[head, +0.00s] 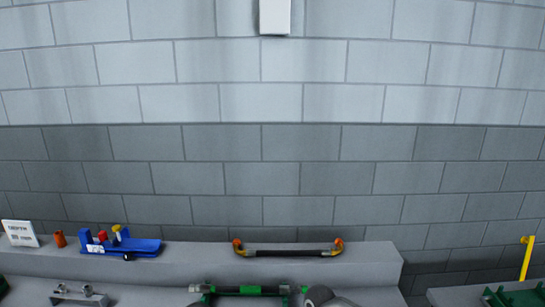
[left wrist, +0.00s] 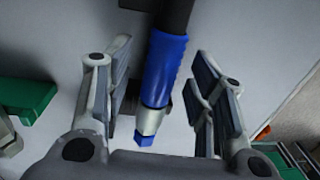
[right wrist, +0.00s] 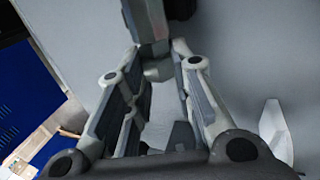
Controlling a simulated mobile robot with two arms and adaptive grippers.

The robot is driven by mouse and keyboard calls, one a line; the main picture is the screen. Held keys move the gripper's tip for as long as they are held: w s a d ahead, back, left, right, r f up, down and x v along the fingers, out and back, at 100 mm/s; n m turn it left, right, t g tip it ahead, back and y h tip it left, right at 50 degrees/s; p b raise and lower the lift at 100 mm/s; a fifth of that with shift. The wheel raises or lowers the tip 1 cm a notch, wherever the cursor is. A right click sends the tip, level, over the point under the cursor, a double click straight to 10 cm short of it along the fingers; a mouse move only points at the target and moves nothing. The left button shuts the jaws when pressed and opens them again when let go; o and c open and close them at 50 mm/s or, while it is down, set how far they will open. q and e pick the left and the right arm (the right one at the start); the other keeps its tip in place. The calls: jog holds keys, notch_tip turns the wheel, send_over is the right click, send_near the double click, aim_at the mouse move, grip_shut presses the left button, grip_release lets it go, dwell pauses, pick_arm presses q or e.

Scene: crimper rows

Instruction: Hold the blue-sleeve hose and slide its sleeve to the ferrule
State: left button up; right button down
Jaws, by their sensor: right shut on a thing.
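The blue-sleeve hose shows in the left wrist view, with its blue sleeve (left wrist: 165,68) on a black hose (left wrist: 175,15). A silver ferrule (left wrist: 150,121) and a blue tip (left wrist: 149,138) are at its lower end. My left gripper (left wrist: 162,80) is open, its fingers on either side of the sleeve with gaps visible. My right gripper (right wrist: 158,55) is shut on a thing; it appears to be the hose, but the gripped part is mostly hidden. A short dark piece (right wrist: 181,8) shows beyond its fingertips. The blue sleeve cannot be made out in the head view.
A black hose with orange ends (head: 290,253) lies on the grey ledge (head: 195,262). A green-sleeve hose (head: 248,290) is in front of it. A blue tool (head: 120,246), an orange piece (head: 59,238) and a white sign (head: 20,233) are at left. A green fixture (head: 515,296) is at right.

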pick_arm(q)
notch_tip(320, 180, up, 12)
jog(key=shift+w, duration=0.45)
pick_arm(e)
jog(key=c, duration=1.2)
grip_release()
jog(key=shift+r, duration=0.1)
